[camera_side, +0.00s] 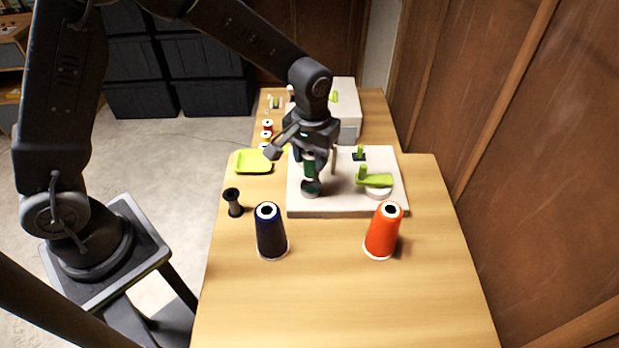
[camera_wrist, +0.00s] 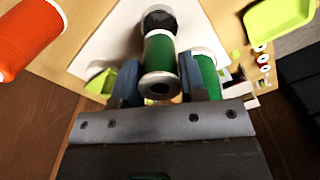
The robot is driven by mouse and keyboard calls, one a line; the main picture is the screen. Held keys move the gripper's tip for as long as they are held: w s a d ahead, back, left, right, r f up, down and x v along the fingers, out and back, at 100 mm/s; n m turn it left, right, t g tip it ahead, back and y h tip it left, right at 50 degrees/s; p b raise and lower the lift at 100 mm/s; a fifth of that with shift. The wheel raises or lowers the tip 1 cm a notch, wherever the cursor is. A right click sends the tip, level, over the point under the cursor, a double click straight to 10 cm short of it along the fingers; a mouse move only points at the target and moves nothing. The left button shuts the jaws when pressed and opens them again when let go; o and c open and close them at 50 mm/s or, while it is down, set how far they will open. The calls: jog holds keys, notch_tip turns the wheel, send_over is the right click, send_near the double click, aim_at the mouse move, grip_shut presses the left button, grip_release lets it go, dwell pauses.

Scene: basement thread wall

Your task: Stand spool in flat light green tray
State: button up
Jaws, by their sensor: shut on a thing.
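My gripper (camera_side: 311,172) is shut on a green spool with pale ends (camera_wrist: 160,58). In the wrist view the spool sits between my two fingers, its near end facing the camera. In the side view the green spool is partly hidden by my gripper, above the white base plate (camera_side: 335,207). A dark round piece (camera_side: 311,188) is just below it; whether they touch is unclear. The flat light green tray (camera_side: 253,162) lies left of my gripper, looks empty, and shows at the wrist view's upper right (camera_wrist: 282,24).
A dark blue cone (camera_side: 270,232) and an orange cone (camera_side: 383,232) stand in front of the plate. A small black spool (camera_side: 233,202) stands near the left table edge. Light green parts (camera_side: 375,180) rise from the plate. A grey-white box (camera_side: 346,108) stands behind. Another green cylinder (camera_wrist: 207,75) shows beside my right finger.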

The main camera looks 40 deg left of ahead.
jog(key=shift+s+a+f+n, duration=0.4)
jog(key=shift+a+f+n, duration=0.5)
jog(key=shift+a, duration=2.1)
jog(key=shift+s+a+f+n, duration=0.35)
jog(key=shift+a+f+n, duration=0.55)
jog(key=shift+a, duration=2.15)
jog(key=shift+s+a+f+n, duration=0.5)
jog(key=shift+a+n, duration=0.7)
jog(key=shift+a, duration=1.8)
jog(key=shift+w+f, duration=0.1)
jog(key=shift+f, duration=0.1)
jog(key=shift+f, duration=1.6)
jog(key=o, duration=0.8)
jog(key=shift+o, duration=0.2)
jog(key=shift+r, duration=0.1)
